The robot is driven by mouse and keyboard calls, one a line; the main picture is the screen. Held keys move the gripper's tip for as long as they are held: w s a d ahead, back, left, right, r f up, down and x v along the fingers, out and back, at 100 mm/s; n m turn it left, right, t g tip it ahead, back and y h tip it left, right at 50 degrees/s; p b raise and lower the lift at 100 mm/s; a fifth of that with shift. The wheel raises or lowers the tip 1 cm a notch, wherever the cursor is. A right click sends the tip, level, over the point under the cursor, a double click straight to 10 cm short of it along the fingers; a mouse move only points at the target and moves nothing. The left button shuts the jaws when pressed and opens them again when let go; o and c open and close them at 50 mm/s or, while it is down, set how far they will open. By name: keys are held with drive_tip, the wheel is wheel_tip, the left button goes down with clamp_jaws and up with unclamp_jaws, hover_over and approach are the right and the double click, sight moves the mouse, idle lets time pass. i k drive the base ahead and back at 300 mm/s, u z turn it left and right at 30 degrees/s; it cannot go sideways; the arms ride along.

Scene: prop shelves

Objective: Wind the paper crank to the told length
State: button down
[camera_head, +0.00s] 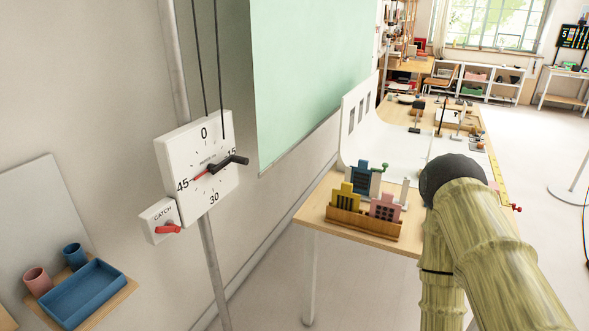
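A white square dial box (213,190) is on a metal pole at the left, marked 0, 15, 30 and 45. Its red pointer (201,176) points left, close to the 45. A black crank handle (234,161) sticks out from the dial's centre toward the right. Below left is a small white box (153,215) marked CATCH, with a red lever (168,228). A pale green paper sheet (310,75) hangs right of the dial, its lower edge slanting above the floor. My arm shows at the right, well away from the dial; my gripper is not visible.
A wooden shelf at lower left holds a blue tray (85,294), a pink cup (37,281) and a blue cup (75,256). A wooden table (325,198) with model buildings and a white curved backdrop stands behind my arm. Floor between dial and table looks clear.

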sight(212, 168)
drive_tip(key=z, duration=0.4)
drive_tip(key=i, duration=1.55)
drive_tip(key=u, duration=1.25)
drive_tip(key=i, duration=0.5)
drive_tip(key=u, duration=0.45)
